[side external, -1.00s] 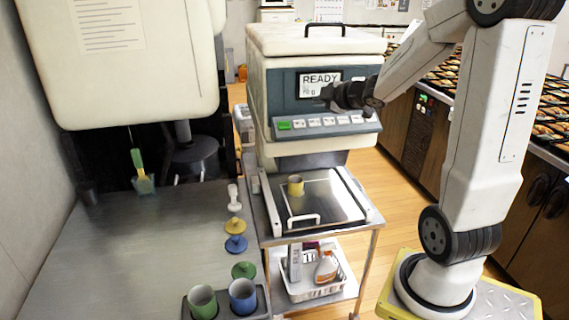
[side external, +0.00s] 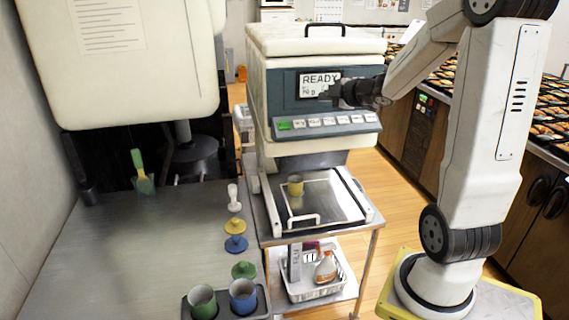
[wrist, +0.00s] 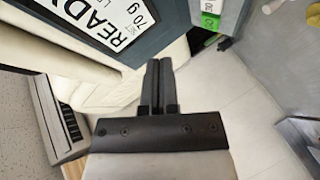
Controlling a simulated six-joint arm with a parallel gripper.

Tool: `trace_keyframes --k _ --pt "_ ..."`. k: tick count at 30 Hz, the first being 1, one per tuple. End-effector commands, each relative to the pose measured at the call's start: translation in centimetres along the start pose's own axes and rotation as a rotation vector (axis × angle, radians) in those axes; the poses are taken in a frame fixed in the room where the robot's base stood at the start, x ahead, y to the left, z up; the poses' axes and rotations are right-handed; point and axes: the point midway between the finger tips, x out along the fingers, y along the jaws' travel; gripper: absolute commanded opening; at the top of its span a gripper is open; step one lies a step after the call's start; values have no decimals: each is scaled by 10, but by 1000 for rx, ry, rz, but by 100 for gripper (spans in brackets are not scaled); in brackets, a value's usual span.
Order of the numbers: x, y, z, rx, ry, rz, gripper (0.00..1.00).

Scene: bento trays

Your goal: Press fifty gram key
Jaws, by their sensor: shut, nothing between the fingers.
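The dispensing machine (side external: 318,60) has a panel with a display (side external: 318,80) reading READY. The wrist view shows the green key (wrist: 210,21) at the panel's edge. My gripper (side external: 330,93) is shut and empty, in front of the display's lower right part and above the keys. Its fingers (wrist: 158,65) touch no key that I can see.
The left counter (side external: 120,250) holds green and blue cups and several coloured lids. A trolley shelf below holds a basket (side external: 315,290) with a spray bottle.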

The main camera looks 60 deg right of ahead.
Motion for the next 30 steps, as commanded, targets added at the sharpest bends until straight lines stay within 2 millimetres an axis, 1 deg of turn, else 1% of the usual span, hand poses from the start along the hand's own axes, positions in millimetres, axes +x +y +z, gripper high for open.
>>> trace_keyframes --k 21,30 --pt "47 -35 34 1 0 -1 0" --pt "55 -40 40 -1 0 1 0"
